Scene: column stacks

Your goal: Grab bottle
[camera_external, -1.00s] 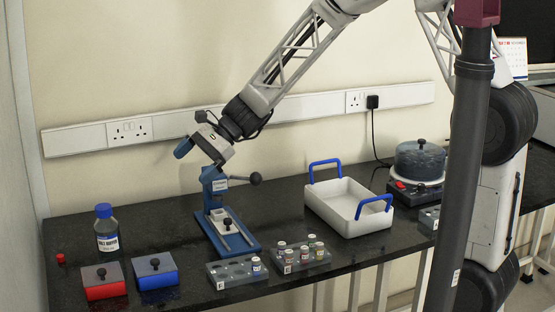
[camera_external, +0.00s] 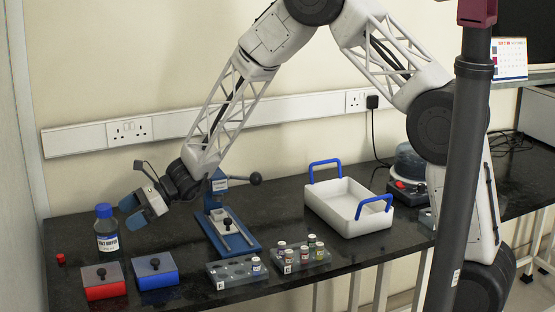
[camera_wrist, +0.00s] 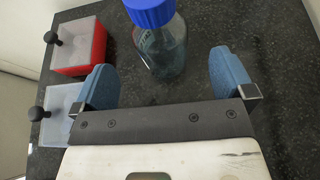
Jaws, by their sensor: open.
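The bottle (camera_external: 107,232) is clear with a blue screw cap and a blue and white label, and stands upright at the left of the bench. In the wrist view the bottle (camera_wrist: 162,50) stands beyond my fingers, roughly centred between them, with its blue cap toward the top edge. My gripper (camera_external: 133,213) is open, with blue fingers, just right of the bottle in the external view. In the wrist view my gripper (camera_wrist: 165,85) has empty space between its fingertips, and the bottle's lower part shows ahead of them.
A red box (camera_external: 104,281) and a blue box (camera_external: 155,271) with black knobs sit in front of the bottle. A small red cap (camera_external: 61,258) lies left. A blue press (camera_external: 231,232), vial racks (camera_external: 237,272) and a white tray (camera_external: 330,200) stand to the right.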

